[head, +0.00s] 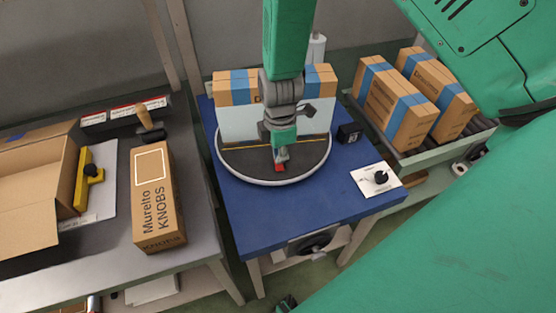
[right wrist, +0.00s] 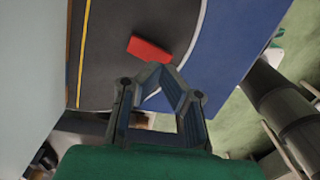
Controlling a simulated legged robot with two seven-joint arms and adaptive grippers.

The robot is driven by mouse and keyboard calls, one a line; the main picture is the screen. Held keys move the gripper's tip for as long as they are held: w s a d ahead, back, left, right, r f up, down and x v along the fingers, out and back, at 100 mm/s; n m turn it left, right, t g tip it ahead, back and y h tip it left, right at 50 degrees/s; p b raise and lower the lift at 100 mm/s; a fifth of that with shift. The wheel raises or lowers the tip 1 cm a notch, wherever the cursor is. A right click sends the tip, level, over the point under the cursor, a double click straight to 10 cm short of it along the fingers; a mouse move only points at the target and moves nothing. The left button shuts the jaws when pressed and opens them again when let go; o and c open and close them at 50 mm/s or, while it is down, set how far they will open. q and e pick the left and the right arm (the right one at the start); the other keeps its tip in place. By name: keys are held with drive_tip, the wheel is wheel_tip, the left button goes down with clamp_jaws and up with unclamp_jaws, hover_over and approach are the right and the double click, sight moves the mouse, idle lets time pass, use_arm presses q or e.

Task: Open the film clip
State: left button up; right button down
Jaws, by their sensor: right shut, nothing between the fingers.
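A small red block (head: 280,168), which looks like the film clip, lies on the dark round turntable (head: 235,165), near its front edge. In the right wrist view the red block (right wrist: 150,49) is just beyond my fingertips, with a visible gap. My right gripper (head: 281,154) reaches down over the turntable, right behind the red block. In the right wrist view the right gripper (right wrist: 160,70) is shut and empty. Whether the clip is open or closed cannot be told. My left gripper is not in view.
A taped carton with a pale front (head: 236,120) stands on the turntable behind my gripper. Cartons (head: 395,115) stand on the right conveyor. A knobs box (head: 157,210) is at left.

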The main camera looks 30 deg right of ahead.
sight(279, 166)
drive_tip(key=shift+f+b, duration=0.85)
drive_tip(key=shift+f, duration=0.7)
idle(0.5)
wheel_tip(279, 166, up, 7)
drive_tip(key=p, duration=0.6)
drive_tip(key=shift+r+p, duration=0.1)
drive_tip(key=shift+p, duration=0.2)
idle(0.5)
